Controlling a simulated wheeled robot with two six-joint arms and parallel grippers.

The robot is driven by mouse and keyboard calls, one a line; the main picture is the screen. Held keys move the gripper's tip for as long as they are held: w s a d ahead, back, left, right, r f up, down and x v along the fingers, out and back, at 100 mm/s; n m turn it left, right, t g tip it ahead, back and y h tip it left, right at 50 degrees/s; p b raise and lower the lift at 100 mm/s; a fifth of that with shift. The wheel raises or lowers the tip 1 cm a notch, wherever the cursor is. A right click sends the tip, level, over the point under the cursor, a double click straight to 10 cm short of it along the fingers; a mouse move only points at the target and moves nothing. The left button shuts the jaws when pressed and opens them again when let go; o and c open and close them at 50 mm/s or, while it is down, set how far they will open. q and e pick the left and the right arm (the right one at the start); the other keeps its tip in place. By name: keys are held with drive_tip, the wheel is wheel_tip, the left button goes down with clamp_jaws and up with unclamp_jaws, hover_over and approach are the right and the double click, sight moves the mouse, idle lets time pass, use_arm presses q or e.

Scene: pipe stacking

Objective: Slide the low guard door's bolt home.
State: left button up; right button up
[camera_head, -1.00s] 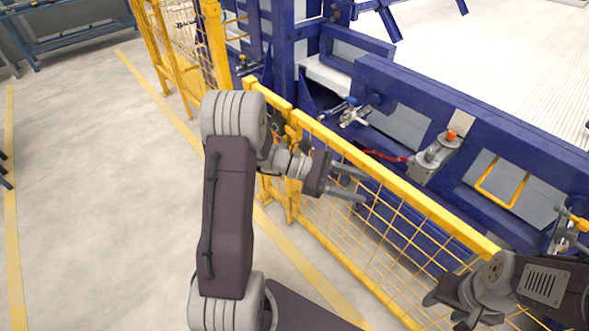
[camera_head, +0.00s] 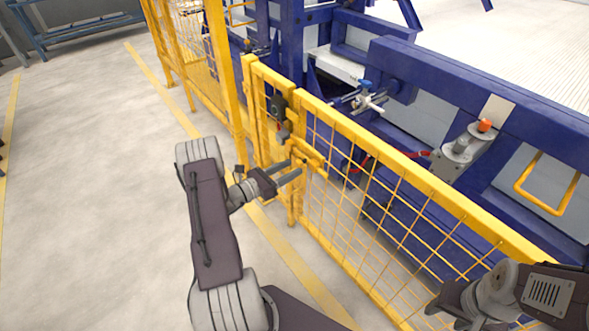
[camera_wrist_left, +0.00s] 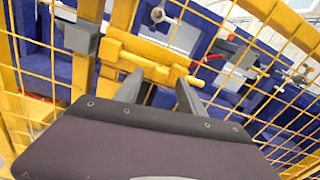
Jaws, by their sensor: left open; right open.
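The low guard door (camera_head: 400,170) is a yellow frame with wire mesh. Its yellow bolt (camera_head: 308,153) sits at the door's left end, beside the yellow post (camera_head: 258,110). In the left wrist view the bolt (camera_wrist_left: 140,62) is a bar with a short handle at its right end, just beyond my fingers. Whether it enters the post side cannot be told. My left gripper (camera_head: 293,171) is open, just in front of and below the bolt, with nothing between its fingers (camera_wrist_left: 160,92). My right gripper (camera_head: 442,312) is open and empty near the door's lower right.
A taller yellow mesh fence (camera_head: 195,60) stands left of the door. Open floor (camera_head: 90,200) lies to the left.

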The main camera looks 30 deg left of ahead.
sight(303, 162)
use_arm(q)
drive_tip(key=shift+x, duration=1.15)
clamp_jaws()
idle(0.5)
